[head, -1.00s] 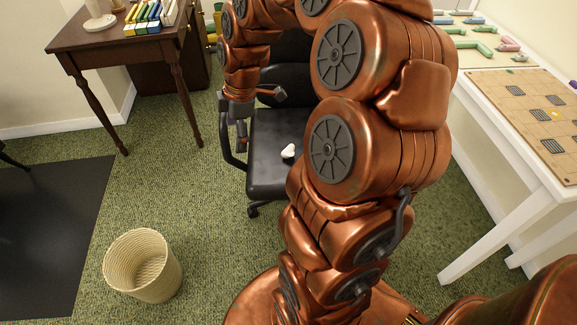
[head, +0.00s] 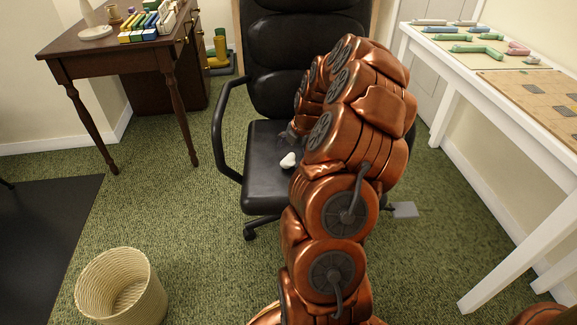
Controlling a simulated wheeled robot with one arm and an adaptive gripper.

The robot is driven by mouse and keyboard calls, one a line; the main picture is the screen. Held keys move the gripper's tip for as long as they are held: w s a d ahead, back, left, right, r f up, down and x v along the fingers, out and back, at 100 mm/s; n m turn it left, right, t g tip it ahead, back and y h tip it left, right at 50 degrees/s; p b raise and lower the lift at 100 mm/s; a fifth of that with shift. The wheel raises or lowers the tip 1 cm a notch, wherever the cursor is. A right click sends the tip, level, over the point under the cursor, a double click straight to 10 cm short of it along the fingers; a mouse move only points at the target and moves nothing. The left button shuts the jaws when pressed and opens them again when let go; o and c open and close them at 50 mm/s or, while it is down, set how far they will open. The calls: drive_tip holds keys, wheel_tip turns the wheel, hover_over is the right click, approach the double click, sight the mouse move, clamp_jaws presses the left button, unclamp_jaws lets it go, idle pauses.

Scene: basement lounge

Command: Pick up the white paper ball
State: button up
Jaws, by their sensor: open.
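The white paper ball (head: 288,160), a small lumpy white shape, lies on the black seat of the office chair (head: 262,185). My arm reaches over the chair from the front right and covers the right part of the seat. My gripper (head: 288,135) is mostly hidden behind my arm; only a small dark grey part shows over the seat, just behind the ball in the picture. It is open. The ball lies in plain sight, apart from the visible part of the gripper.
The chair's left armrest (head: 218,130) and tall backrest (head: 305,60) bound the seat. A wicker basket (head: 120,290) stands at the lower left. A brown desk (head: 110,48) is at the upper left, and a white table (head: 480,100) is at the right.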

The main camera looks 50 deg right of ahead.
sight(291, 158)
drive_tip(key=shift+b+x, duration=0.85)
drive_tip(key=shift+x, duration=1.95)
drive_tip(key=c, duration=0.8)
